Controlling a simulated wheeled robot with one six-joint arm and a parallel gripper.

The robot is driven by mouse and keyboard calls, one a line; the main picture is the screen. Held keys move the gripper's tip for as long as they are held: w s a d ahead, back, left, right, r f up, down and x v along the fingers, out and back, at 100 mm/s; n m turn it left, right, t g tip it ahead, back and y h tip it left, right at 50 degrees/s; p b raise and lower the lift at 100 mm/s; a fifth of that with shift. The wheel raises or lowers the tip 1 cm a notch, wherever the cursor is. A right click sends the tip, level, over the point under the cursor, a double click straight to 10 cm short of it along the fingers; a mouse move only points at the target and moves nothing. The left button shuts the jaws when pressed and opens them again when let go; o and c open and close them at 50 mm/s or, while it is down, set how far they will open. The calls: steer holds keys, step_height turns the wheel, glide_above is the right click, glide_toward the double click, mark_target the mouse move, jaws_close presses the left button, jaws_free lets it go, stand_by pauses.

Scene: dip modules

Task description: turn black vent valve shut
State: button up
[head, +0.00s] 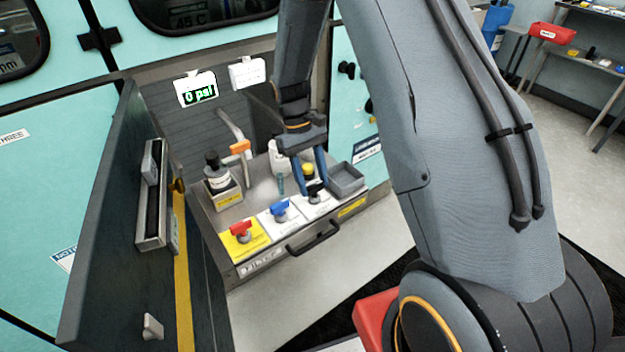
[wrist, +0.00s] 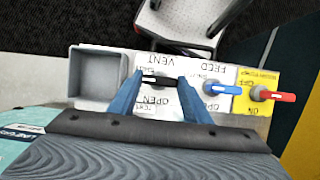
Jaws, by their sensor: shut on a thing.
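The black vent valve (wrist: 159,80) sits on a white plate marked VENT and OPEN, seen upside down in the wrist view. Its handle lies roughly left to right there, between the blue fingers of my gripper (wrist: 160,82). In the head view, my gripper (head: 312,188) reaches down onto the black valve (head: 314,196) at the right end of the valve row. My gripper is shut on the valve's handle. The fingers hide part of the valve in the head view.
Beside it are a blue feed valve (head: 280,209) and a red valve (head: 241,229) on a yellow plate. A grey empty tray (head: 346,180) is close on the right. Bottles (head: 217,172) stand behind. An open dark door (head: 115,240) is at left. A display (head: 198,90) reads 0 psi.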

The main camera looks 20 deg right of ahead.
steer(key=o, duration=1)
steer(key=shift+o, duration=0.2)
steer(key=shift+r, duration=0.15)
steer(key=d+b+v, duration=0.1)
steer(key=v, duration=0.6)
steer(key=shift+a+r, duration=0.3)
steer(key=shift+a, duration=0.25)
steer(key=shift+w, duration=0.1)
steer(key=s+r+m+t, duration=0.1)
steer(key=s+r+t, duration=0.1)
steer(key=s, duration=0.8)
steer(key=s+r+m+t+y, duration=0.1)
steer(key=s+r+m+t, duration=0.1)
steer(key=s, duration=0.8)
steer(key=shift+s+d+r+t, duration=0.15)
steer(key=shift+d+r+t, duration=0.2)
steer(key=shift+r, duration=0.3)
